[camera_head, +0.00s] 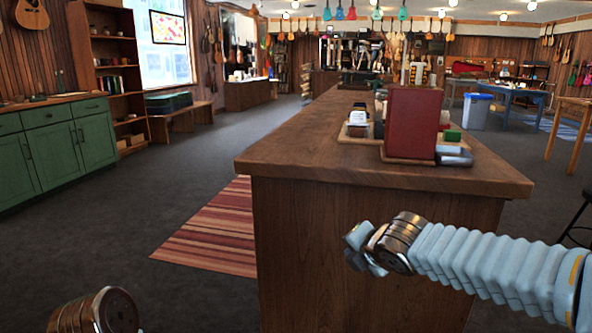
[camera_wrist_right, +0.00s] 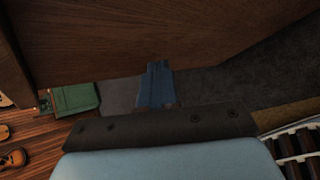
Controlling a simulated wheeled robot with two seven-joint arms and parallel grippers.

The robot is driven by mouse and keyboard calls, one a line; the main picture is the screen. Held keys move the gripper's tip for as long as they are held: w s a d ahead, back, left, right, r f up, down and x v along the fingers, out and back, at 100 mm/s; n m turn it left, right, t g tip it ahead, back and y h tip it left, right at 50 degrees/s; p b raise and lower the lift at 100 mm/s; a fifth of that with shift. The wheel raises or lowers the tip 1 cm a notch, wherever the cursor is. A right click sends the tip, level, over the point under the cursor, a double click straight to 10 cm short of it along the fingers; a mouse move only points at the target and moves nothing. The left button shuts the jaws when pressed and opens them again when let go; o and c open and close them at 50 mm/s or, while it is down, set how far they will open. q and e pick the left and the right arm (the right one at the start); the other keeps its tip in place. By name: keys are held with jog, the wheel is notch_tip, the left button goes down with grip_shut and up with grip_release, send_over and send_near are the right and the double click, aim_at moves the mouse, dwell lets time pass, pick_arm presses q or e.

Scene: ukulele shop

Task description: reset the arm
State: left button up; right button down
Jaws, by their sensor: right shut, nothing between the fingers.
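My right arm comes in from the right in the head view. Its gripper (camera_head: 360,249) is shut and empty, in front of the wooden counter's (camera_head: 300,163) near end panel and below the top's edge. The right wrist view shows the blue fingers (camera_wrist_right: 157,86) together with nothing between them, near a brown wooden surface (camera_wrist_right: 150,35). A metal joint of my left arm (camera_head: 100,313) shows at the bottom left of the head view; the left gripper itself is out of view.
On the counter stand a red upright box or book (camera_head: 413,122) and several small items. A striped rug (camera_head: 212,235) lies left of the counter. Green cabinets (camera_head: 58,150) line the left wall. Dark floor between them is clear. A stool (camera_head: 580,220) stands at the right edge.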

jog(key=s+a+f+m+g+y, duration=0.1)
jog(key=s+f+m+g, duration=0.2)
jog(key=f, duration=0.7)
jog(key=s+a+f+m+g, duration=0.1)
jog(key=s+f+m, duration=0.1)
jog(key=f+m, duration=0.6)
jog(key=s+a+f+m+g+y, duration=0.1)
jog(key=s+a+f+m+g, duration=0.15)
jog(key=f, duration=0.95)
jog(key=s+d+f+m+g, duration=0.3)
jog(key=s+f+m, duration=1.2)
jog(key=s, duration=0.3)
jog(key=shift+s+f, duration=0.3)
jog(key=shift+f, duration=0.6)
